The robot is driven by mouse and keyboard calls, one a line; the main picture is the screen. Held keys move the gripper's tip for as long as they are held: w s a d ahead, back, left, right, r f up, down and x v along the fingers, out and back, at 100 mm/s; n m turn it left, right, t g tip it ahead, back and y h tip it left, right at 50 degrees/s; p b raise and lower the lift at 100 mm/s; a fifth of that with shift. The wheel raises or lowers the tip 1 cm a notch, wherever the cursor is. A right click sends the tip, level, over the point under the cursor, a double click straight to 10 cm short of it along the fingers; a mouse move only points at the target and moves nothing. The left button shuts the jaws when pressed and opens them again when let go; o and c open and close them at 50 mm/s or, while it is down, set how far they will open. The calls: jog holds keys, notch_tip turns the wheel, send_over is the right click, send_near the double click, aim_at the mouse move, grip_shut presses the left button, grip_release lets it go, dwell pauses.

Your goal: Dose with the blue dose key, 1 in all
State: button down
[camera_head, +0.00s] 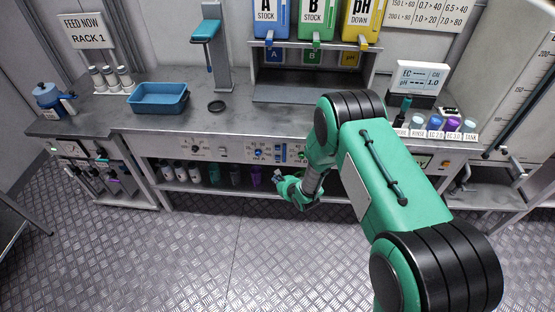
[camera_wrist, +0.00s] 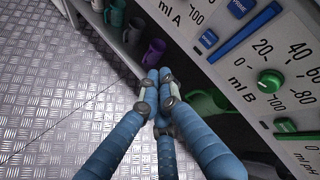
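The front panel (camera_head: 236,152) below the counter carries a blue knob (camera_head: 258,153) and other small controls. I cannot tell which blue part is the dose key. My gripper (camera_wrist: 159,76) has its blue fingers drawn together at the tips, with nothing seen between them. In the head view my gripper (camera_head: 279,177) is low in front of the panel's lower edge, apart from the blue controls.
A green knob (camera_wrist: 270,80) sits by the "ml B" scale. Several cups stand on the shelf under the panel, among them a purple cup (camera_wrist: 153,52) beyond my fingertips. A blue tray (camera_head: 158,108) is on the counter. The floor (camera_head: 130,260) in front is clear.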

jog(key=shift+w, duration=0.15)
jog(key=w+b, duration=0.1)
jog(key=w, duration=0.7)
jog(key=shift+w+b, duration=0.3)
dwell(0.4)
jog(key=shift+w, duration=0.85)
dwell(2.4)
jog(key=shift+s, duration=0.2)
jog(key=shift+s+p, duration=0.4)
jog(key=shift+s, duration=0.25)
jog(key=shift+s, duration=0.1)
jog(key=s+p, duration=0.1)
jog(key=s, duration=0.4)
dwell(0.6)
jog(key=shift+w+r, duration=0.15)
dwell(0.6)
